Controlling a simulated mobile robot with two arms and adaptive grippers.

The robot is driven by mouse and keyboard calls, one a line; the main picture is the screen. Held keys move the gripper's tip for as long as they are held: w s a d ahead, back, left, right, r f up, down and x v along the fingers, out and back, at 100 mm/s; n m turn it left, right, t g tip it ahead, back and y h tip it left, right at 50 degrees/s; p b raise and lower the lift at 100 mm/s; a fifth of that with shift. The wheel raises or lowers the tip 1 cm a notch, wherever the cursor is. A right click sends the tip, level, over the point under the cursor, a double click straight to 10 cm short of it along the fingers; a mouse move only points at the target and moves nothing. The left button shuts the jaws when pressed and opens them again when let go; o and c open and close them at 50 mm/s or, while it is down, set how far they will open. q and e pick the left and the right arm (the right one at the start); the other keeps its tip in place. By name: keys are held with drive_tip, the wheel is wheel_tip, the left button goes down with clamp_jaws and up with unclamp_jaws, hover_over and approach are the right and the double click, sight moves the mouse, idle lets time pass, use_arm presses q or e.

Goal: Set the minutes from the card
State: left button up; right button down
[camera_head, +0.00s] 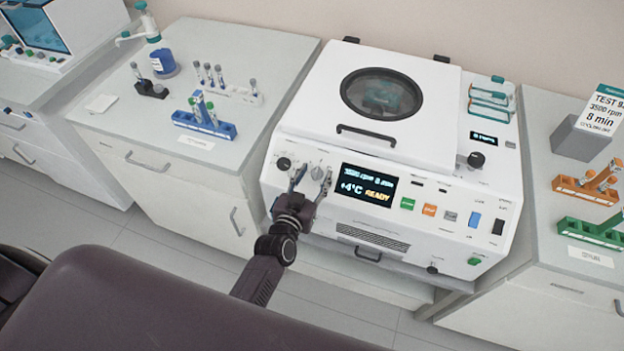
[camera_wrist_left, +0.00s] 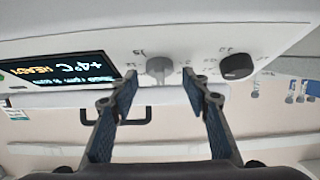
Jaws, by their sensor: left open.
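The card (camera_head: 602,108) at the right reads 3500 rpm and 8 min. The white centrifuge (camera_head: 440,235) has its lid down. Its display (camera_head: 366,185) shows 3500 rpm 8 min, +4°C and READY; it also shows in the left wrist view (camera_wrist_left: 55,72). A grey knob (camera_head: 317,172) is left of the display, with a black knob (camera_head: 284,163) further left. My left gripper (camera_head: 311,181) is open at the panel. In the left wrist view, the grey knob (camera_wrist_left: 159,70) lies between the open fingertips (camera_wrist_left: 161,84), with gaps on both sides. My right gripper is not in view.
Green, orange and other buttons (camera_head: 408,204) line the panel right of the display. Tube racks stand on the left bench (camera_head: 205,122) and the right bench (camera_head: 590,235). Another knob (camera_head: 476,159) is on the centrifuge's top right.

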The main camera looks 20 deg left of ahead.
use_arm(q)
drive_tip(key=v, duration=1.2)
drive_tip(key=shift+f, duration=0.1)
drive_tip(key=s+d+f+m+g+h+b, duration=0.1)
drive_tip(key=s+f+g+b, duration=0.35)
drive_tip(key=f, duration=1.05)
drive_tip(key=s+d+f+g+p, duration=0.1)
drive_tip(key=s+f+g, duration=0.1)
drive_tip(key=s+f, duration=0.95)
drive_tip(key=s+a+f+g+b, duration=0.2)
drive_tip(key=s+a+f+g, duration=0.2)
drive_tip(key=s+f, duration=0.7)
drive_tip(key=s+a+f+m+g+y+b, duration=0.1)
drive_tip(key=s+a+f+g, duration=0.3)
drive_tip(key=s+f, duration=0.7)
drive_tip(key=shift+a+f+y+b, duration=0.3)
drive_tip(key=shift+f+b, duration=0.2)
drive_tip(key=shift+f, duration=0.25)
